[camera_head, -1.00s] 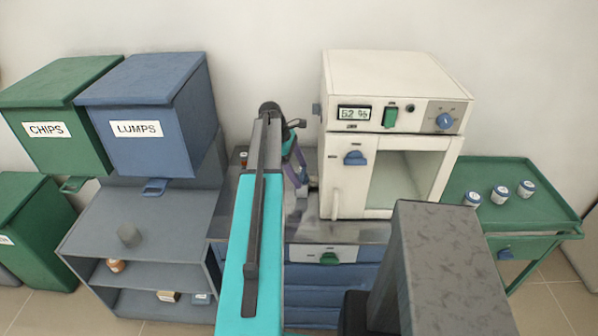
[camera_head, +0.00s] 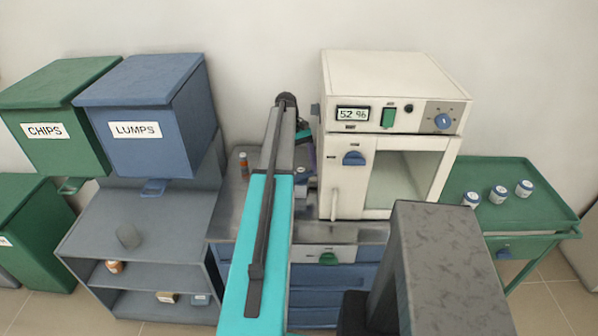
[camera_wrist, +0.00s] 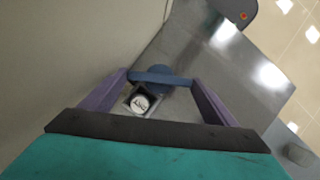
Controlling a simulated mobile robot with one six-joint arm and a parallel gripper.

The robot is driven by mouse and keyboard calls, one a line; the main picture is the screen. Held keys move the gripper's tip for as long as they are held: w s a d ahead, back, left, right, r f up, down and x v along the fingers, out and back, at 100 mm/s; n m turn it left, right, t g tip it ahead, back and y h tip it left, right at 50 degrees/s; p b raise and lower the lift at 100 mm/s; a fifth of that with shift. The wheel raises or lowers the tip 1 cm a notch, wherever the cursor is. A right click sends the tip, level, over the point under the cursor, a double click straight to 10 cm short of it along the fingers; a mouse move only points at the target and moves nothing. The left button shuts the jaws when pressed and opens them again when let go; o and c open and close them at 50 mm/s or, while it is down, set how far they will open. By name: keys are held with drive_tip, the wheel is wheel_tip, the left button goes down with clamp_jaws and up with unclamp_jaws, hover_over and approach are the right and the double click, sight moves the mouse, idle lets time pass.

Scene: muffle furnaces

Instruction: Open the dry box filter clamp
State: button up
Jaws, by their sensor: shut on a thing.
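The cream dry box (camera_head: 395,75) stands on the grey bench, with a 52 % display, a blue door latch (camera_head: 354,158) and a window. In the wrist view my gripper (camera_wrist: 160,80) has its two purple fingers shut on a blue bar (camera_wrist: 150,77), which looks like the filter clamp. In the head view my gripper (camera_head: 306,155) is left of the dry box, mostly hidden by my arm, and the clamp cannot be made out.
Blue LUMPS (camera_head: 150,115) and green CHIPS (camera_head: 45,115) bins stand left, above a grey shelf (camera_head: 140,220). A green cart (camera_head: 530,215) with three jars (camera_head: 498,195) stands right.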

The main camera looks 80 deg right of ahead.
drive_tip(key=shift+d+m+t, duration=0.1)
drive_tip(key=shift+m+t, duration=0.2)
drive_tip(key=shift+m, duration=0.4)
drive_tip(key=o, duration=1)
drive_tip(key=shift+o, duration=0.2)
drive_tip(key=shift+s, duration=0.1)
drive_tip(key=shift+r, duration=0.1)
